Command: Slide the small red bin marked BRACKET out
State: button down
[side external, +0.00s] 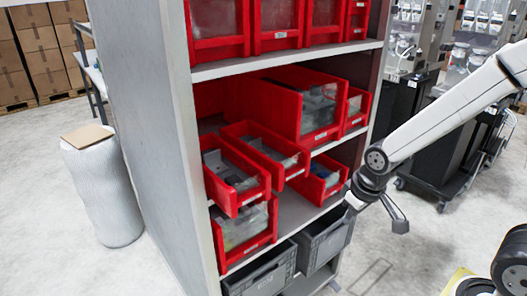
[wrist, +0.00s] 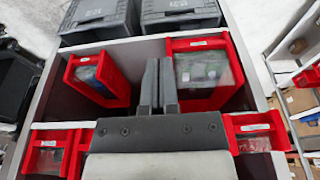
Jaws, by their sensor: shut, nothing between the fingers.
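Several red bins with small white labels stand in the shelf; I cannot read which is marked BRACKET. A small red bin (side external: 322,180) sits low at the right of the middle bay; it appears tilted at the left of the wrist view (wrist: 97,80). A larger red bin (side external: 247,232) sits low at the left, and at the right of the wrist view (wrist: 203,72). My gripper (wrist: 158,66) is shut and empty, its fingers between these two bins in the wrist view. In the side view my gripper (side external: 352,203) is in front of the shelf, near the small bin.
More red bins (side external: 236,178) stand above the low ones, some jutting forward. Grey crates (side external: 262,272) fill the shelf below. The grey shelf side panel (side external: 150,130) bounds the left. A bare strip of shelf (side external: 290,212) lies between the two low bins.

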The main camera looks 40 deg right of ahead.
jog(key=w+r+v, duration=0.1)
jog(key=w+v, duration=0.2)
jog(key=v, duration=0.9)
send_over(288, 161)
jog(key=w+d, duration=0.1)
jog(key=w, duration=0.2)
jog(key=shift+s+d+f+g, duration=0.1)
jog(key=shift+s+f+g, duration=0.15)
jog(key=shift+f+g, duration=0.15)
jog(key=shift+f, duration=3.5)
jog(key=shift+s, duration=0.2)
jog(key=shift+s, duration=0.55)
jog(key=shift+r, duration=0.1)
jog(key=shift+w+r, duration=0.25)
jog(key=shift+r, duration=1)
jog(key=shift+w+r, duration=0.2)
jog(key=shift+r, duration=1)
